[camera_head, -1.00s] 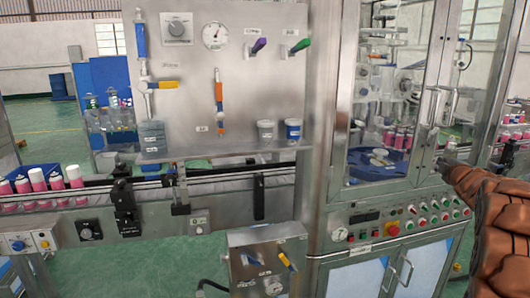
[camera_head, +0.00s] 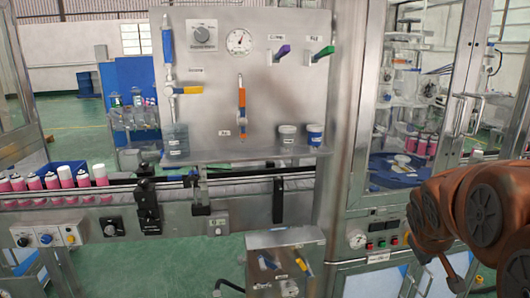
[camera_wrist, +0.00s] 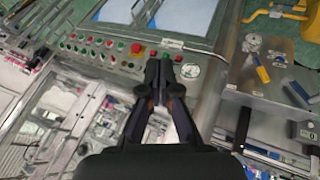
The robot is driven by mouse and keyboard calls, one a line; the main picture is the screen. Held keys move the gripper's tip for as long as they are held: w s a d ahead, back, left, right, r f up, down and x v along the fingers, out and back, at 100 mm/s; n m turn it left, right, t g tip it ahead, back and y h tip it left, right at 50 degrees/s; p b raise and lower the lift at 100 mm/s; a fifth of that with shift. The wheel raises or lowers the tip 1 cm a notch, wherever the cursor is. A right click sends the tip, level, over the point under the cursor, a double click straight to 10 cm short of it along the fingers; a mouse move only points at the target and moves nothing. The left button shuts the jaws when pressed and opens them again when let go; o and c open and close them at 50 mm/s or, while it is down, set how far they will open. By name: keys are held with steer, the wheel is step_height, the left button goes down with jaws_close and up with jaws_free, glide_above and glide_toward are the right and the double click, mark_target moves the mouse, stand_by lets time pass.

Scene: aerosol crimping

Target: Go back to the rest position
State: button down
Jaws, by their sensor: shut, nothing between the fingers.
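My gripper (camera_wrist: 162,85) shows in the wrist view with its two dark fingers together and nothing between them. It hangs in free space, with the machine's button panel (camera_wrist: 100,52) and a round gauge (camera_wrist: 190,71) behind its tips. In the head view my orange-brown arm is bent at the right edge, in front of the glass-doored cabinet (camera_head: 357,110). The fingers cannot be made out clearly in that view.
A steel panel (camera_head: 215,80) carries a gauge (camera_head: 239,41), valves and cups. Pink cans (camera_head: 52,181) stand on the conveyor (camera_head: 90,198) at left. A small valve box (camera_head: 285,262) juts out low in the middle. Green floor (camera_head: 180,268) is clear at lower left.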

steer(key=s+a+f+g+y, duration=0.1)
steer(key=s+a+f+g, duration=0.1)
steer(key=s+a, duration=0.4)
steer(key=s+a+f+g+y, duration=0.2)
steer(key=s+a, duration=0.5)
steer(key=s, duration=0.6)
steer(key=s+a+f+m+g+y, duration=0.1)
steer(key=s+a+f+g, duration=0.1)
steer(key=s+a, duration=0.4)
steer(key=s+g, duration=0.1)
steer(key=s, duration=0.2)
steer(key=shift+s+a+f+y+p, duration=0.2)
steer(key=shift+s+a+y+p, duration=0.1)
steer(key=shift+s+p, duration=0.1)
